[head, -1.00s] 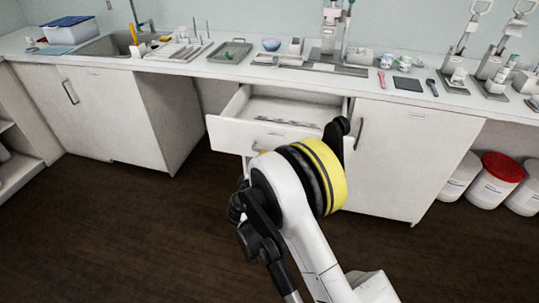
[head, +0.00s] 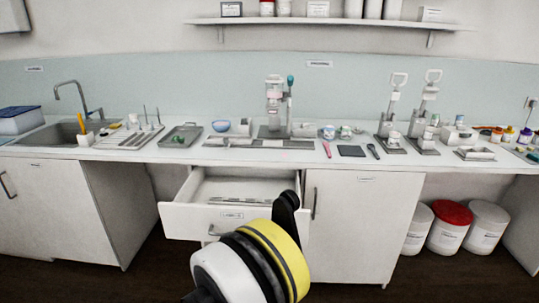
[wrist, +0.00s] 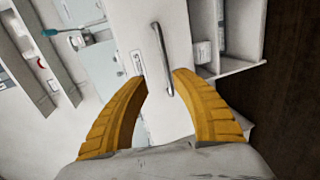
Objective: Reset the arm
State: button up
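My gripper (wrist: 161,78) shows in the wrist view as two ribbed yellow fingers. They stand apart with nothing held between them. A bar handle (wrist: 160,48) on a white panel (wrist: 178,20) appears beyond the fingertips; I cannot tell which cabinet front it belongs to. In the head view my arm's white link and yellow-banded joint rise at the bottom centre, and the gripper itself is hidden or out of frame there. The joint overlaps the lower right of an open drawer (head: 195,222).
A sink (head: 60,134) lies left. Lidded tubs (head: 450,229) stand below right. A shelf (head: 330,22) hangs above.

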jog(key=w+d+r+m+g+h, duration=0.1)
jog(key=d+r+m+g, duration=0.15)
jog(key=d+r, duration=0.4)
jog(key=d+r+m+g+h, duration=0.1)
jog(key=d+r+m, duration=0.25)
jog(key=d, duration=0.55)
jog(key=s+d+r+m+g, duration=0.1)
jog(key=s+d+r+m, duration=0.15)
jog(key=d, duration=0.35)
jog(key=s+d+r+m+g, duration=0.1)
jog(key=s+d+r, duration=0.2)
jog(key=d+r, duration=0.15)
jog(key=s+d+m+g+y, duration=0.1)
jog(key=s+d+m, duration=0.3)
jog(key=s, duration=0.7)
jog(key=s+d+m+g+y, duration=0.1)
jog(key=s+d+m, duration=0.3)
jog(key=s+d, duration=0.3)
jog(key=s, duration=0.4)
jog(key=shift+s+d+g, duration=0.25)
jog(key=shift+s+g, duration=0.1)
jog(key=shift+s, duration=0.05)
jog(key=shift+r, duration=0.1)
